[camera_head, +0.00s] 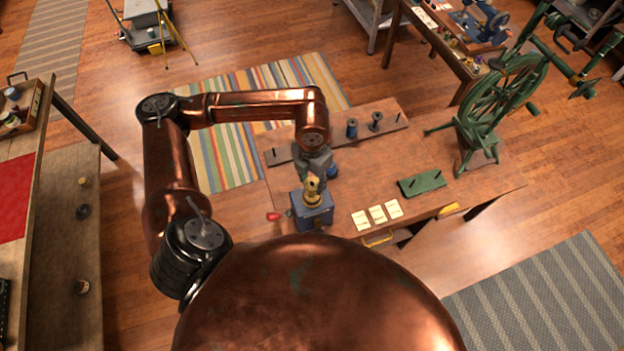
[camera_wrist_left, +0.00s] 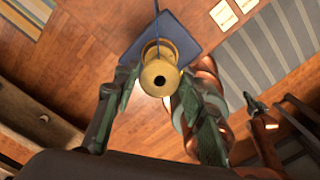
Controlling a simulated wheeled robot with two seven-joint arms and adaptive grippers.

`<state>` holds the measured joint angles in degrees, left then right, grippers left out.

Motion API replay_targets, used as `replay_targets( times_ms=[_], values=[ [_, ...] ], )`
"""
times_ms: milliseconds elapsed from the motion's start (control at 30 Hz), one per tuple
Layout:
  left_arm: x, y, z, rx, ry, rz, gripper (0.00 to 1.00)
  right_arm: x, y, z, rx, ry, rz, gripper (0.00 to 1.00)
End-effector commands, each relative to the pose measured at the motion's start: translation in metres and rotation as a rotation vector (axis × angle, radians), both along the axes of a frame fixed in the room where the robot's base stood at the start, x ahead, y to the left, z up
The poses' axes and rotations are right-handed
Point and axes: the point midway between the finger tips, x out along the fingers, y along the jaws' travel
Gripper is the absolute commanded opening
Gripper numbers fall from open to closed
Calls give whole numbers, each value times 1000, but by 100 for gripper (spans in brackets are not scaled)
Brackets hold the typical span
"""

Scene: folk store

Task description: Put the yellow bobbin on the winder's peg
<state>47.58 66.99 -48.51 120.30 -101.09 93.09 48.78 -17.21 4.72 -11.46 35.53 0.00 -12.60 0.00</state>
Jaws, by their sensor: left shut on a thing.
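My left gripper (camera_head: 314,168) points down over the winder (camera_head: 312,213), a blue box with a red crank knob (camera_head: 273,216) at the table's front edge. The gripper is shut on the yellow bobbin (camera_head: 312,188), which also shows between the fingertips in the left wrist view (camera_wrist_left: 158,76). Its round end with a dark centre hole faces the wrist camera. The bobbin is right above the winder's top; I cannot tell whether it touches it. The winder's blue top (camera_wrist_left: 182,38) shows behind the bobbin in the wrist view. The peg is not clearly seen.
On the wooden table (camera_head: 380,165) stand a rack board (camera_head: 385,135) with dark blue and grey bobbins, a green plate (camera_head: 422,184) and cards (camera_head: 377,214). A green spinning wheel (camera_head: 500,100) stands at the right. The table's middle is mostly clear.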

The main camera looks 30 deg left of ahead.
Motion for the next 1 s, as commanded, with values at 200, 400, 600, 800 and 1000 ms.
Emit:
replay_targets(
  times_ms=[200, 400, 600, 800, 1000],
  values=[
    [0, 0, -8, 0, 0, 0, 27, 0, 0, -8, 0, 1, 0, 0],
    [0, 0, -8, 0, 0, 0, 27, 0, 2, -8, 2, 0, -1, 0],
    [0, 0, -8, 0, 0, 0, 48, 0, 4, -8, 4, 0, -2, 0],
    [0, 0, -8, 0, 0, 0, 59, 0, 4, -8, 4, 0, -2, 0],
    [0, 0, -8, 0, 0, 0, 59, 1, 2, -8, 2, -1, 0, 0]
  ],
)
